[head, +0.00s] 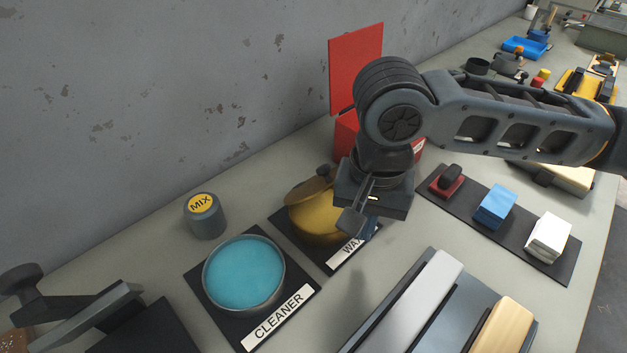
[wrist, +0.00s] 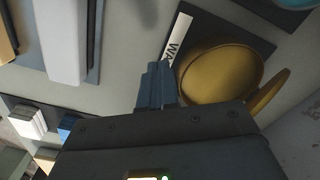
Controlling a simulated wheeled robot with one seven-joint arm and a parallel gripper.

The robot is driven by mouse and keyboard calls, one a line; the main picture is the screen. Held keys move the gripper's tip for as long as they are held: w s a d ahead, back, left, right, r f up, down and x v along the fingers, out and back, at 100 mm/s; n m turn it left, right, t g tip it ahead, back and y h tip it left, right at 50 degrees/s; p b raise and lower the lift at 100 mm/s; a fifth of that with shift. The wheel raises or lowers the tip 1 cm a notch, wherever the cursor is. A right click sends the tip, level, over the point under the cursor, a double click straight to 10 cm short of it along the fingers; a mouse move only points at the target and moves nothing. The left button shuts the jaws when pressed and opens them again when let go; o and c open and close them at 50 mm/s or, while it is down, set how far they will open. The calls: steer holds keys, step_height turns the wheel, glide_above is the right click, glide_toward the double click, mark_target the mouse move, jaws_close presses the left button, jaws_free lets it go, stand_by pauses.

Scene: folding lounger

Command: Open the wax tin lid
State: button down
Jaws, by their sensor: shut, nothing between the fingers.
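The wax tin (head: 318,226) is a round golden tin on a dark mat beside the wall, with a white WAX label. Its lid (head: 308,190), with a dark knob, is tilted up at the tin's wall side. In the wrist view the tin (wrist: 222,72) shows an uncovered golden face, and the lid (wrist: 268,93) stands on edge at its right rim. My gripper (head: 352,220) is shut and empty, pointing down just to the right of the tin in the head view. It also shows in the wrist view (wrist: 156,85), beside the tin and label.
An open cyan cleaner tin (head: 244,272) and a grey MIX jar (head: 204,216) stand to the left. A red box (head: 345,130) with a raised lid is behind my arm. Coloured blocks (head: 495,207) lie at right; a tray with bars (head: 425,300) is in front.

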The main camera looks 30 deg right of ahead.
mark_target(323, 166)
steer(key=shift+w, duration=0.1)
